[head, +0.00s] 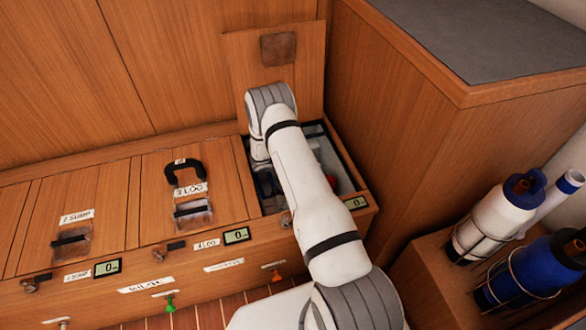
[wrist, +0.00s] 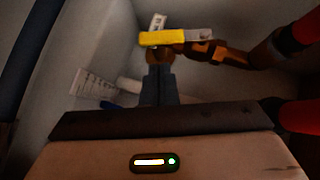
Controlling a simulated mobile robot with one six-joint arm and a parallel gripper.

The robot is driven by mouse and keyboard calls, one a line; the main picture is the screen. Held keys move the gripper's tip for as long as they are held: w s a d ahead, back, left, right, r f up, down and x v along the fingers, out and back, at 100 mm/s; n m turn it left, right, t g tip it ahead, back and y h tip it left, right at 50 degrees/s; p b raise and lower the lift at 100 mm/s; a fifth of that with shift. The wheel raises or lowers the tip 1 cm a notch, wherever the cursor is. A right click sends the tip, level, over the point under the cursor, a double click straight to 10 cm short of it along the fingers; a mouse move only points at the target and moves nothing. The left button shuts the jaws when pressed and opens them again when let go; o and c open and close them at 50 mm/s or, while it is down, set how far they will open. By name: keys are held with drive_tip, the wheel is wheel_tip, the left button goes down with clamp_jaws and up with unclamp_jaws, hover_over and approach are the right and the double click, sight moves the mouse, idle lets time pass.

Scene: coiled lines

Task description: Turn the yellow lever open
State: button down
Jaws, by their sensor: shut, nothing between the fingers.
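In the wrist view a yellow lever (wrist: 175,38) lies roughly level across the picture, on top of a brownish valve body (wrist: 205,50) with a pipe running off to the right. My gripper (wrist: 160,72) is shut and empty, its fingertips pointing at the valve just below the lever. I cannot tell whether the fingertips touch it. In the head view my white arm reaches down into an open compartment (head: 345,180) at the right of the bench, and the arm hides the lever and the gripper there.
The compartment is narrow, with pale walls and red parts (wrist: 300,116) at the right. A raised wooden lid (head: 308,60) stands behind it. A closed hatch with a black handle (head: 184,172) lies to the left. Bottles (head: 497,215) stand in a rack at right.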

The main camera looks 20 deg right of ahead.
drive_tip(key=b+x, duration=0.1)
drive_tip(key=x, duration=0.4)
drive_tip(key=shift+d+f, duration=0.15)
